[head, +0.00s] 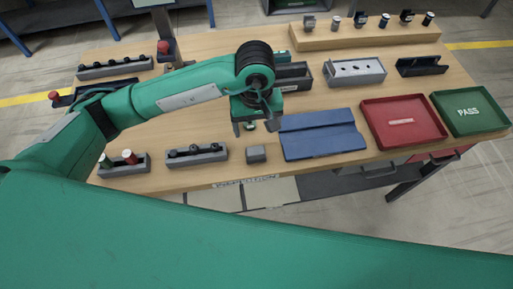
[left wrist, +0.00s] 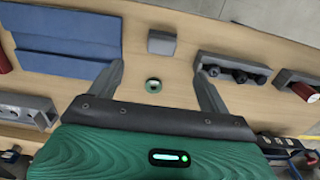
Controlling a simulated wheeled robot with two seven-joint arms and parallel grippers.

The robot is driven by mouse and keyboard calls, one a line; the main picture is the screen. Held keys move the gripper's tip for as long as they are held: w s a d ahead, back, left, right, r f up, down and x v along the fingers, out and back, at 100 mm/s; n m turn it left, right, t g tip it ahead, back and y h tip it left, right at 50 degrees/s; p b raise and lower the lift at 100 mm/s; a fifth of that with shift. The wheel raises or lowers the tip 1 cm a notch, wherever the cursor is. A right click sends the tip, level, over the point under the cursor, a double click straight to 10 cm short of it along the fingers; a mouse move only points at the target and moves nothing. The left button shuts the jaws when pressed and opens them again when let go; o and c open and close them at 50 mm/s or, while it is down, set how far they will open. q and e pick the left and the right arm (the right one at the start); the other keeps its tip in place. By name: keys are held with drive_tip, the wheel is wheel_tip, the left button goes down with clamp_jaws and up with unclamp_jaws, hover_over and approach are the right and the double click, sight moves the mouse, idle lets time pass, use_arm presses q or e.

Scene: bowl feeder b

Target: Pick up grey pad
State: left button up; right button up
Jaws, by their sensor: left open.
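The grey pad (head: 256,153) is a small grey block lying on the wooden table near its front edge, left of the blue tray. In the left wrist view the grey pad (left wrist: 162,42) shows beyond the fingertips, apart from them. My left gripper (head: 252,127) is open, pointing down, a little behind the pad in the head view. The left gripper (left wrist: 159,74) has nothing between its fingers, though a small round green-rimmed piece (left wrist: 153,86) shows on the table past them. My right gripper is not in view.
The blue tray (head: 320,144) stands right of the pad, with a red tray (head: 395,137) and a green PASS tray (head: 472,110) farther right. A grey holder (head: 196,155) with dark parts is left of the pad. More holders and boxes stand behind.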

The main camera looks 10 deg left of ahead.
sight(256, 150)
use_arm(q)
wheel_tip(256, 150, down, 8)
drive_tip(key=p, duration=0.2)
drive_tip(key=shift+a+f+p, duration=0.15)
drive_tip(key=shift+f+p, duration=0.05)
drive_tip(key=shift+p, duration=0.15)
drive_tip(key=shift+f+p, duration=0.45)
drive_tip(key=shift+p, duration=0.15)
wheel_tip(256, 150, down, 3)
drive_tip(key=shift+w+f+p, duration=0.1)
drive_tip(key=shift+w+p, duration=0.05)
drive_tip(key=shift+p, duration=0.8)
drive_tip(key=shift+f, duration=0.6)
drive_tip(key=c, duration=1.1)
drive_tip(key=shift+r, duration=0.1)
